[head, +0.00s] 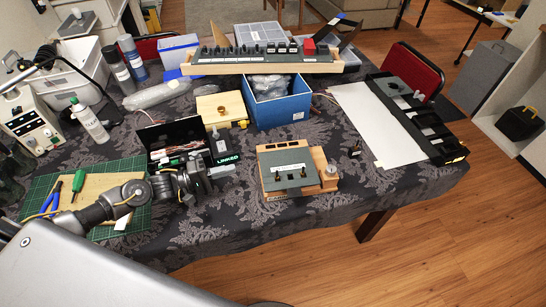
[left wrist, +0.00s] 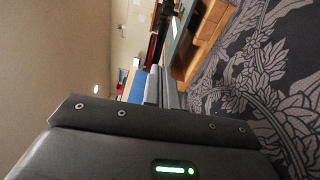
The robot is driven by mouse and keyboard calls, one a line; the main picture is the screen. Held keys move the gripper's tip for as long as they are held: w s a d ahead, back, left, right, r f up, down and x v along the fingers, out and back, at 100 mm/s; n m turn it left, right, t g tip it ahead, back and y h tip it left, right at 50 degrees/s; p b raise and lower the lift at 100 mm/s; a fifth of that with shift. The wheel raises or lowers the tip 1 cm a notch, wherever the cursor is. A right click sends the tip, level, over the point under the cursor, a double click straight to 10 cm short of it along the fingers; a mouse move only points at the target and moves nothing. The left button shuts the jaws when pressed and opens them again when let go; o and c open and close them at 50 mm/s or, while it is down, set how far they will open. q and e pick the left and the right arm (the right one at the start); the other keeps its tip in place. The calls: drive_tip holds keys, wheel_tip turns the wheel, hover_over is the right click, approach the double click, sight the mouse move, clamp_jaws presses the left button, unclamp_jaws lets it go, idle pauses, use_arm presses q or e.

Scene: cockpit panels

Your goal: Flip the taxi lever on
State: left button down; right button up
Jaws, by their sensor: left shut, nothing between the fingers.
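A small grey panel (head: 284,168) on a wooden base stands near the front middle of the table. It carries a few small dark levers (head: 290,188); their labels are too small to read, so I cannot tell which is the taxi lever. My left gripper (head: 226,170) is to the left of this panel, apart from it, with its fingers shut and empty. In the left wrist view the gripper fingers (left wrist: 168,88) show beyond the dark gripper body, with part of a wooden panel base (left wrist: 206,32) past them. My right gripper is not in view.
An open black box (head: 172,136) of small items sits behind the left gripper. A blue bin (head: 284,112) and a long knobbed panel (head: 262,68) are farther back. A black-framed panel (head: 452,150) stands at right. The patterned cloth before the small panel is clear.

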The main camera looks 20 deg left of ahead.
sight(266, 176)
use_arm(q)
drive_tip(key=shift+w+a, duration=0.1)
drive_tip(key=shift+a, duration=0.05)
drive_tip(key=shift+d+r, duration=0.15)
drive_tip(key=shift+d, duration=0.2)
drive_tip(key=p+x, duration=0.2)
drive_tip(key=x, duration=0.8)
drive_tip(key=shift+w+r, duration=0.1)
drive_tip(key=shift+s+d+p, duration=0.9)
drive_tip(key=shift+s+d, duration=0.25)
drive_tip(key=shift+s, duration=0.1)
drive_tip(key=shift+s+d, duration=0.2)
drive_tip(key=shift+d, duration=0.05)
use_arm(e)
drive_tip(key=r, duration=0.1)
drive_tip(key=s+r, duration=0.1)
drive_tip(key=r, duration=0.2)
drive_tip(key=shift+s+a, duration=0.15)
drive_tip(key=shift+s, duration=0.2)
